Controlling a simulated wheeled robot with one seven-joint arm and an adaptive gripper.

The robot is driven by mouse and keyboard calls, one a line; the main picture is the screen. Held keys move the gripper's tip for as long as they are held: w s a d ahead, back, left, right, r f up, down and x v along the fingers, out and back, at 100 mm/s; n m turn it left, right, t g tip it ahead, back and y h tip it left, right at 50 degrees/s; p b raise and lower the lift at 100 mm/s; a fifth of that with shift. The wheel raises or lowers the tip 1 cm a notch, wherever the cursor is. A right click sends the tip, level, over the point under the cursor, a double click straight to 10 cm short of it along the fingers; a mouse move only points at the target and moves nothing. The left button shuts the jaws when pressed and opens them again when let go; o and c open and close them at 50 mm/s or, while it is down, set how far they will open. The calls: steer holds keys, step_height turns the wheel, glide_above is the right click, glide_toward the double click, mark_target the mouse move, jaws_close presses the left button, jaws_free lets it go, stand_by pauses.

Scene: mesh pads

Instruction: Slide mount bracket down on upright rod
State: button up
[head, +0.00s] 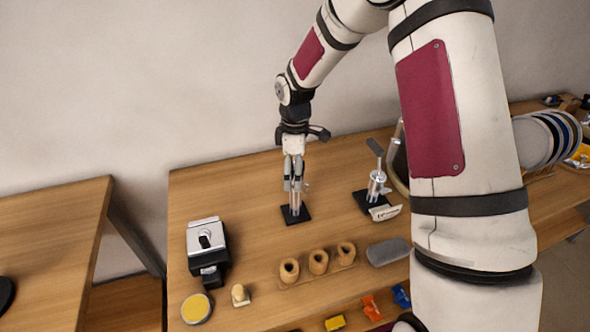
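My gripper (293,185) points straight down over an upright rod (295,203) on a black square base (296,215), near the middle of the table. Its fingers are around or just in front of the upper part of the rod; I cannot tell which. A small light piece (306,187) shows at the right of the fingertips and may be part of the mount bracket. The fingers hide most of it, and I cannot tell whether they grip it. The lower rod and base are in view and upright.
A second stand (375,187) with a metal post is to the right, with a white label (385,212) by it. A grey-and-black device (207,243) is at left. A holder with cork-like rings (318,263), a grey pad (388,251) and a yellow-topped tin (196,308) lie in front.

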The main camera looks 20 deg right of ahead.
step_height(320, 180, up, 12)
stand_by(0.6)
stand_by(0.4)
steer(key=s+r+m+t+h, duration=0.1)
steer(key=s+r+m+t, duration=0.35)
steer(key=s+r, duration=0.9)
steer(key=s+r+m+t+y, duration=0.1)
steer(key=s+m, duration=0.8)
steer(key=s, duration=0.6)
steer(key=shift+s+r, duration=0.35)
steer(key=shift+s, duration=0.05)
